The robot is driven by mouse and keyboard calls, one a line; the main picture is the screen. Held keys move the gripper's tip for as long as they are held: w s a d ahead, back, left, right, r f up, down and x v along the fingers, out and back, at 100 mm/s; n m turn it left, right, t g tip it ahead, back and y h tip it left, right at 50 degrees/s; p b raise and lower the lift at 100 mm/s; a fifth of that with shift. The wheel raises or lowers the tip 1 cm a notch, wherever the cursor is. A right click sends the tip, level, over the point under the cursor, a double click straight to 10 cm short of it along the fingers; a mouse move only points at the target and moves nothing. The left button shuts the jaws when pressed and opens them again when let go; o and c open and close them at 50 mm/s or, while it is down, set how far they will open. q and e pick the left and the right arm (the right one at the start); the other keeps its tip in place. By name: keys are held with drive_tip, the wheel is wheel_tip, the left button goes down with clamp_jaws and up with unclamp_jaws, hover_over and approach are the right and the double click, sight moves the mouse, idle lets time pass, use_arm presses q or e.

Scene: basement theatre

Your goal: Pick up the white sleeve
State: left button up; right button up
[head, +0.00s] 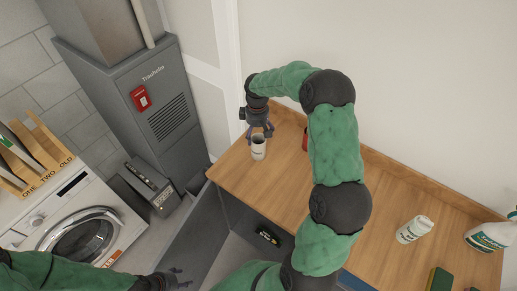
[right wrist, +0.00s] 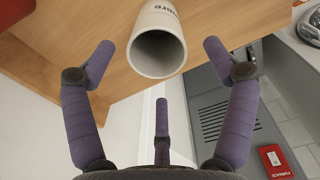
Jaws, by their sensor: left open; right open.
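The white sleeve (head: 258,153) is a small hollow cylinder standing upright near the left end of the wooden counter. In the right wrist view the white sleeve (right wrist: 157,42) shows its open end towards me and some dark lettering on its side. My right gripper (head: 262,132) is open just above the sleeve. In the wrist view the fingers of my right gripper (right wrist: 160,65) are spread to either side of the sleeve, with visible gaps and no contact. My left gripper (head: 180,279) is open and empty at the bottom of the head view, away from the counter.
A red object (head: 305,140) is partly hidden behind my right arm on the wooden counter (head: 375,190). A white bottle (head: 414,229), a larger jug (head: 490,236) and a sponge (head: 440,280) are at the right.

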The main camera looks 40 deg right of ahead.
sight(258, 141)
drive_tip(key=f, duration=0.4)
drive_tip(key=shift+s+d+f+b, duration=0.2)
drive_tip(key=shift+f+b, duration=0.1)
drive_tip(key=shift+f, duration=0.1)
drive_tip(key=shift+a, duration=0.1)
drive_tip(key=c, duration=1.3)
